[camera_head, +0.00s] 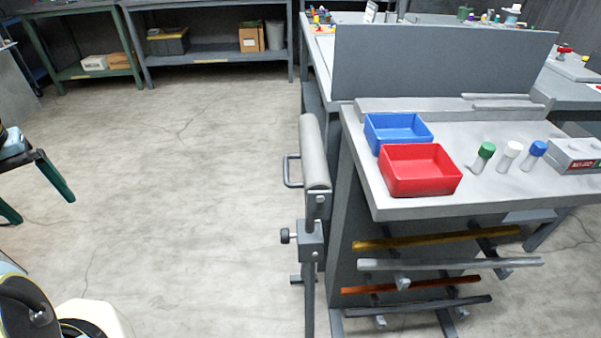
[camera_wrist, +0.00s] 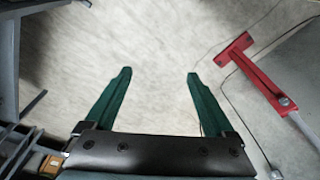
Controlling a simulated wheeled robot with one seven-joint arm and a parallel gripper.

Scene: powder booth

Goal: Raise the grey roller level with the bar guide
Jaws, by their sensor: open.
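The grey roller (camera_head: 315,152) sits atop an upright stand (camera_head: 309,275) beside the left end of the workbench. A dark loop handle (camera_head: 291,171) sticks out to its left. Lower on the stand is a clamp block with a dark knob (camera_head: 286,236). The roller's top looks near benchtop height, but I cannot tell its exact level. I cannot say for certain which part is the bar guide. My gripper (camera_wrist: 158,73) has green fingers spread apart with bare floor between them. In the head view my gripper (camera_head: 42,210) is at the far left, well apart from the roller.
The workbench (camera_head: 450,200) holds a blue bin (camera_head: 398,129), a red bin (camera_head: 420,172) and capped bottles. Coloured bars (camera_head: 450,264) rest on a rack below. A red bracket (camera_wrist: 255,72) is right of my fingers. Floor left of the stand is clear.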

